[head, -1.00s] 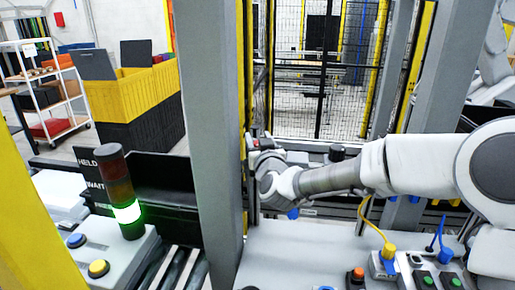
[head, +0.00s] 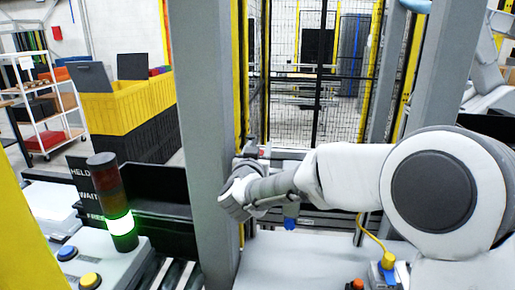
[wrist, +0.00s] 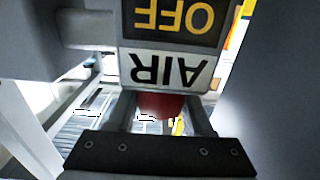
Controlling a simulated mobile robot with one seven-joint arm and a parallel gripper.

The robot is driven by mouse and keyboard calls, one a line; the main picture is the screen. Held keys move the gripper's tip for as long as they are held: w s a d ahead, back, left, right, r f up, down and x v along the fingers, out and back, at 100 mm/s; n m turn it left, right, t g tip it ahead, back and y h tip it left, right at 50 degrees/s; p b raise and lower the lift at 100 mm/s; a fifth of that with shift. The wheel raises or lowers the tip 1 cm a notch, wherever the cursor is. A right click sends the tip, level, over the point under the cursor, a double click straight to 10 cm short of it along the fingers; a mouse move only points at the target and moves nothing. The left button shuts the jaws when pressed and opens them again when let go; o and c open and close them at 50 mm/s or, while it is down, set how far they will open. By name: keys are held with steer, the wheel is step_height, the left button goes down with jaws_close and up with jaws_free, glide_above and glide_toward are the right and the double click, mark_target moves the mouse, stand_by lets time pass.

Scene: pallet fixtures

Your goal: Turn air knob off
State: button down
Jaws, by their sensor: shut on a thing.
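The air knob is red (wrist: 162,106) and shows in the wrist view just below a panel with an upside-down "AIR" sign (wrist: 166,70) and a yellow "OFF" sign (wrist: 172,18). My gripper (wrist: 160,112) has one finger on each side of the knob and is shut on it. The knob's far side and its pointer position are hidden. In the head view my gripper (head: 249,156) is at the right face of the grey post (head: 203,130), and my wrist covers most of the knob there.
A stack light (head: 113,200) glowing green stands left of the post, by a box with blue and yellow buttons (head: 90,280). A mesh fence (head: 310,80) stands behind.

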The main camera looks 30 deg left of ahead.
stand_by(0.4)
steer(key=c, duration=0.6)
jaws_free()
steer(key=shift+s, duration=0.1)
steer(key=b+v, duration=0.2)
steer(key=v, duration=1.5)
steer(key=shift+d, duration=0.1)
